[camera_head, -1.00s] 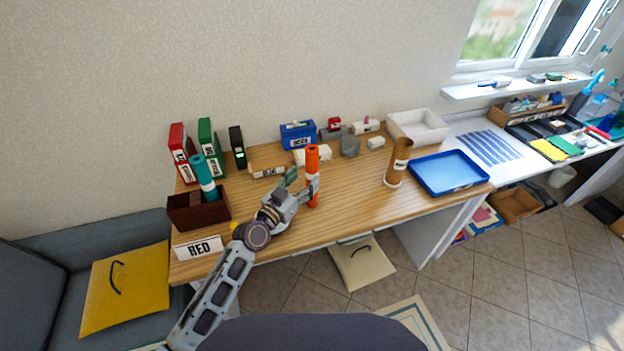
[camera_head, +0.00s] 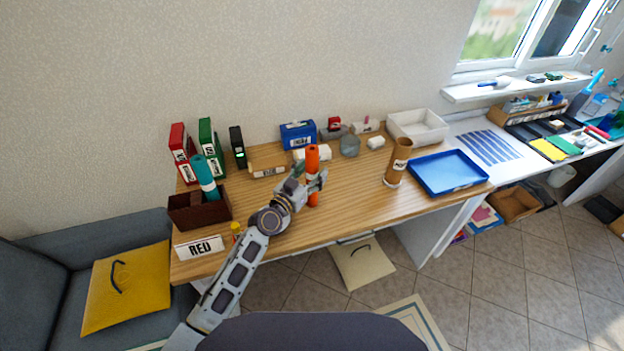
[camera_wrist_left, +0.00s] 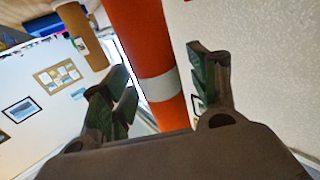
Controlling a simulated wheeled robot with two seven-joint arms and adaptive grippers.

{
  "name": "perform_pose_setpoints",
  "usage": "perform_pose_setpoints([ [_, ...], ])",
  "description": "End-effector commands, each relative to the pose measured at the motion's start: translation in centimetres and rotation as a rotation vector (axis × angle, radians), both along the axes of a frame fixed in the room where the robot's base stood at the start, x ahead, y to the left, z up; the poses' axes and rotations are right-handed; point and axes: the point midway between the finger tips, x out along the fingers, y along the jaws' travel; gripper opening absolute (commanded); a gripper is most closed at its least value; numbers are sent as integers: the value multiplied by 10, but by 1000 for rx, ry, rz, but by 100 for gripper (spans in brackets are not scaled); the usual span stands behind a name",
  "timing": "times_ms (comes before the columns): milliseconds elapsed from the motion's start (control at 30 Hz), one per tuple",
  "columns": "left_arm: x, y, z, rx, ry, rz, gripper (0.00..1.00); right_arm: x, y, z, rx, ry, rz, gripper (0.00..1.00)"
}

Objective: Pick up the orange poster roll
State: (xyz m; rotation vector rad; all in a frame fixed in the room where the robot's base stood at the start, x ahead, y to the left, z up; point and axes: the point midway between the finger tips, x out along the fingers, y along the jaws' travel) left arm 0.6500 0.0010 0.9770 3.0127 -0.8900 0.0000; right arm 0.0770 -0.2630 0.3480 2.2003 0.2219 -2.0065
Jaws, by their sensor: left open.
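The orange poster roll (camera_head: 312,160) stands upright near the middle of the wooden desk. In the left wrist view the orange roll (camera_wrist_left: 140,40) shows large, with a white band around it, between the two fingers. My left gripper (camera_head: 312,180) is at the roll, at about its middle height. In the left wrist view the left gripper (camera_wrist_left: 160,90) is open, with a finger on each side of the roll. A gap shows between the roll and the right-hand finger; contact on the other side cannot be told. My right gripper does not show.
A dark red box (camera_head: 200,211) holding a teal roll (camera_head: 204,176) stands at the left, behind a RED sign (camera_head: 199,248). A brown roll (camera_head: 398,162) stands upright to the right, beside a blue tray (camera_head: 447,173). Binders and small boxes line the back. Bare desk lies right of the orange roll.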

Motion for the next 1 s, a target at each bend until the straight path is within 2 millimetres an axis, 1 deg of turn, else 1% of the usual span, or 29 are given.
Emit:
perform_pose_setpoints([
  [133, 0, 0, 0, 0, 0, 0, 59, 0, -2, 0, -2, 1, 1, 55],
  [500, 0, 0, 0, 0, 0, 0, 11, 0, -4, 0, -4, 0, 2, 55],
  [800, 0, 0, 1, -1, -1, 0, 10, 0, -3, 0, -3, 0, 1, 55],
  [1000, 0, -1, 12, -2, -1, -1, 10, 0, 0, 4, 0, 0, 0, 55],
])
